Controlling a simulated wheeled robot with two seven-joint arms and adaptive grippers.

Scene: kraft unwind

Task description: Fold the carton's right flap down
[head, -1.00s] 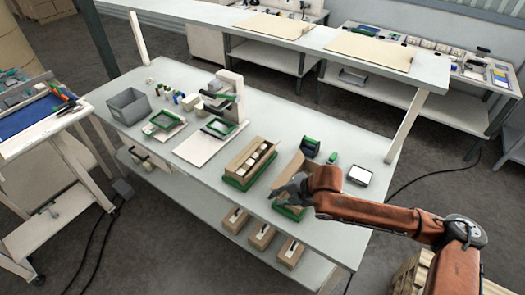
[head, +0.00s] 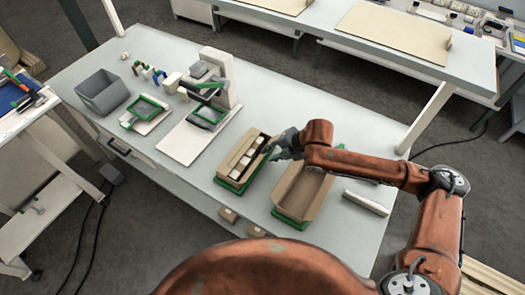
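A long brown carton (head: 228,175) sits in a green tray (head: 226,187) at the middle of the table. Its top is open and several white items (head: 240,158) show inside. My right gripper (head: 271,152) is at the carton's right side, near its upper right edge; it hides part of that side, so how the right flap stands is hard to see. I cannot tell whether the fingers touch the carton or whether they are open or shut. My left gripper is not in view.
A second open brown carton (head: 291,205) in a green holder (head: 292,222) stands to the right, partly under my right arm. A pale bar (head: 366,202) lies further right. A white machine (head: 218,78) and a grey bin (head: 101,92) stand to the left.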

